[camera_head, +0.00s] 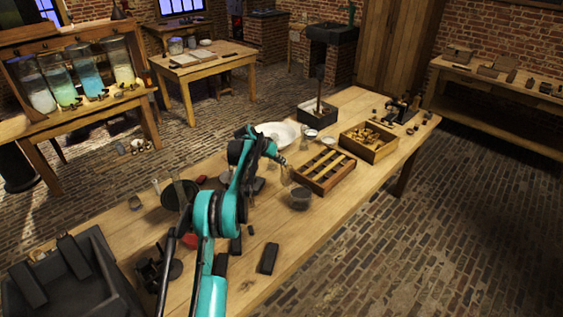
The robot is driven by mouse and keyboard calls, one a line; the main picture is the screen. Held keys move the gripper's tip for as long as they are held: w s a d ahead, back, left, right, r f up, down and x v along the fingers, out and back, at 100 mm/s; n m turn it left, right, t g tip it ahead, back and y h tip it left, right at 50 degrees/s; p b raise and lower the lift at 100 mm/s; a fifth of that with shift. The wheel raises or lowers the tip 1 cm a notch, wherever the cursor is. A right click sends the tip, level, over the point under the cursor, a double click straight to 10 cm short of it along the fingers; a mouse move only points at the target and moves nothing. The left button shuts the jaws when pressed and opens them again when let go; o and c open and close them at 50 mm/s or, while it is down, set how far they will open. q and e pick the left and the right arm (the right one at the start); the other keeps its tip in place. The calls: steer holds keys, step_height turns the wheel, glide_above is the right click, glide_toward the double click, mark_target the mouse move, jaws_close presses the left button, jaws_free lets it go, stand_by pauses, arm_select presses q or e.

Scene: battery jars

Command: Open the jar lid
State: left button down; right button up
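My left arm, teal and black, reaches over the long wooden table (345,215) from the bottom of the head view. Its wrist end is at the middle of the table, and the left gripper (283,163) is small there; its finger opening cannot be made out. A clear glass jar (286,176) seems to stand just below it; contact and any lid are unclear. A small grey round container (300,198) stands to the right of the arm. My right gripper is not clearly visible.
A slatted wooden tray (325,170), a wooden box of small pieces (368,142) and a white plate (277,132) lie beyond. A dark block (269,258) lies nearer. A grey bin (65,280) is at bottom left. Several large liquid-filled jars (88,75) stand on the left shelf.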

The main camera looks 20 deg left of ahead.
arm_select(q)
steer(key=c, duration=1.7)
jaws_free()
steer(key=shift+f, duration=0.1)
steer(key=v, duration=1.2)
